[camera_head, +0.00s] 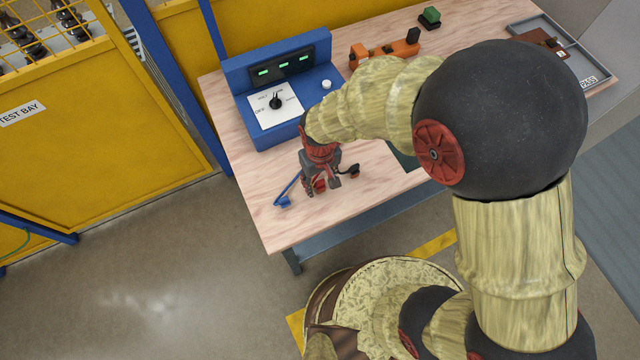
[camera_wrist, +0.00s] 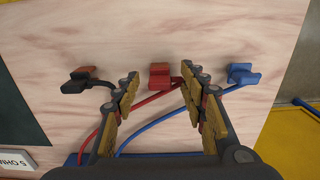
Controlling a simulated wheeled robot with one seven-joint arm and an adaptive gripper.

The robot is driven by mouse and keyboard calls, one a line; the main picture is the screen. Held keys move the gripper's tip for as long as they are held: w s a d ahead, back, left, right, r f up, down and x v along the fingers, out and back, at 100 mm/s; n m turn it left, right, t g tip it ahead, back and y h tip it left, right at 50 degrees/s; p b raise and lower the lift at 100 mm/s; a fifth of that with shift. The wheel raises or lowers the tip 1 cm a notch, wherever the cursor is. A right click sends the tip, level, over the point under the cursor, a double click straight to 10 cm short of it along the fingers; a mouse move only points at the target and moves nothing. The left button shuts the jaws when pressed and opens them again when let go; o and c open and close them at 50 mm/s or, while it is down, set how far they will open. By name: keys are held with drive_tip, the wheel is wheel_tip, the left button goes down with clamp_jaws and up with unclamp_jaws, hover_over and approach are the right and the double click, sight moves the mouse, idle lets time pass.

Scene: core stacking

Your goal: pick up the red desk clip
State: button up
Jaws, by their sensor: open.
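The red desk clip (camera_wrist: 159,76) lies on the wooden table, with a red lead running from it. In the wrist view it is between and just beyond the tips of my gripper (camera_wrist: 160,84), whose fingers are apart and hold nothing. In the head view my gripper (camera_head: 322,186) is low over the table in front of the blue meter box, and the red clip (camera_head: 320,185) shows partly between its fingers. Whether the fingers touch the clip cannot be told.
A black clip (camera_wrist: 84,80) lies left of the red one and a blue clip (camera_wrist: 242,74) lies right, both with leads. The blue meter box (camera_head: 279,90) stands behind. An orange tool (camera_head: 385,52), a green block (camera_head: 429,18) and a grey tray (camera_head: 597,72) are farther back.

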drive_tip(key=shift+c, duration=0.7)
clamp_jaws()
drive_tip(key=shift+r, duration=0.1)
